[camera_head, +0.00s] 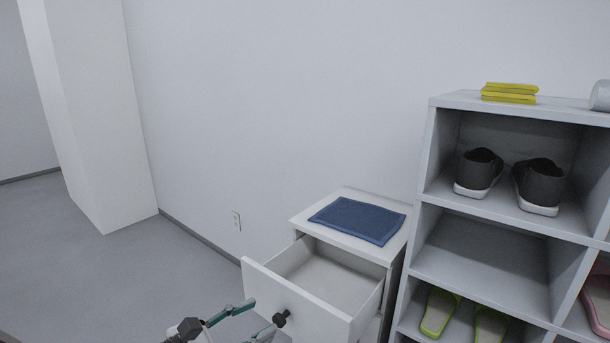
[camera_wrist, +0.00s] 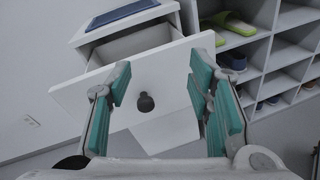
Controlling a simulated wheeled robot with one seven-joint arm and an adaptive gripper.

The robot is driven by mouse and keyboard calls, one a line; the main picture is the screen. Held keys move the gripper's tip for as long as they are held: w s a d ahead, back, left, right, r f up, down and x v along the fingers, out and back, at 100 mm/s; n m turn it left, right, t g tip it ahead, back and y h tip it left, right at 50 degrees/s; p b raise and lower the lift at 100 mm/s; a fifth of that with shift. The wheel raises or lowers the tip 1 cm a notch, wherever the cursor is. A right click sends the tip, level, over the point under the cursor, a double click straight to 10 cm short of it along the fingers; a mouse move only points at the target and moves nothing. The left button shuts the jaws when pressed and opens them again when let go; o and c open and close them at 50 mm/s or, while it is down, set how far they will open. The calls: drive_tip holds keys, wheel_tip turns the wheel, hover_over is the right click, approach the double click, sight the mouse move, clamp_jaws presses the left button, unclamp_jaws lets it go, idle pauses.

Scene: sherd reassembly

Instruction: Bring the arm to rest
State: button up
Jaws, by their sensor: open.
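My gripper (camera_head: 240,322) is at the bottom of the head view, in front of the open drawer. In the wrist view my gripper (camera_wrist: 157,95) has its two green-padded fingers spread wide with nothing held between them. The drawer's dark round knob (camera_wrist: 145,102) shows in the gap between the fingers, apart from both. The knob (camera_head: 281,318) also shows in the head view beside a fingertip; contact cannot be told there. The white drawer (camera_head: 297,303) is pulled out, and its visible inside is empty. Most of my arm is out of view.
A white cabinet (camera_head: 396,252) holds the drawer, with a blue mat (camera_head: 357,220) on top. A grey shelf unit (camera_head: 432,149) stands close on the right with dark shoes (camera_head: 478,171), green slippers (camera_head: 439,312) and yellow folded cloths (camera_head: 510,92). Open floor (camera_head: 90,270) lies to the left.

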drive_tip(key=s+d+r+m+g+y, duration=0.1)
drive_tip(key=s+d+r+m+g, duration=0.2)
drive_tip(key=d, duration=0.5)
drive_tip(key=s+d+r+m+g+y, duration=0.1)
drive_tip(key=d+r+m+g+y, duration=0.15)
drive_tip(key=d+m+g, duration=0.35)
drive_tip(key=s+d+r+m+g+y, duration=0.1)
drive_tip(key=s+d+r+m+g, duration=0.15)
drive_tip(key=d, duration=0.65)
drive_tip(key=s+d+r+m+t+y, duration=0.1)
drive_tip(key=s+d+r+m+y, duration=0.2)
drive_tip(key=s, duration=0.4)
drive_tip(key=s+d+m+y, duration=0.1)
drive_tip(key=s+m+y, duration=0.1)
drive_tip(key=s+m, duration=0.35)
drive_tip(key=s+d+r+m+t+y, duration=0.1)
drive_tip(key=s+d+r+m+y, duration=0.2)
drive_tip(key=s, duration=0.5)
wheel_tip(320, 180, up, 21)
drive_tip(key=t+p, duration=0.3)
drive_tip(key=p, duration=1.6)
drive_tip(key=shift+w+a+f+p, duration=0.2)
drive_tip(key=shift+w+a+p, duration=0.15)
drive_tip(key=shift+a+p, duration=0.1)
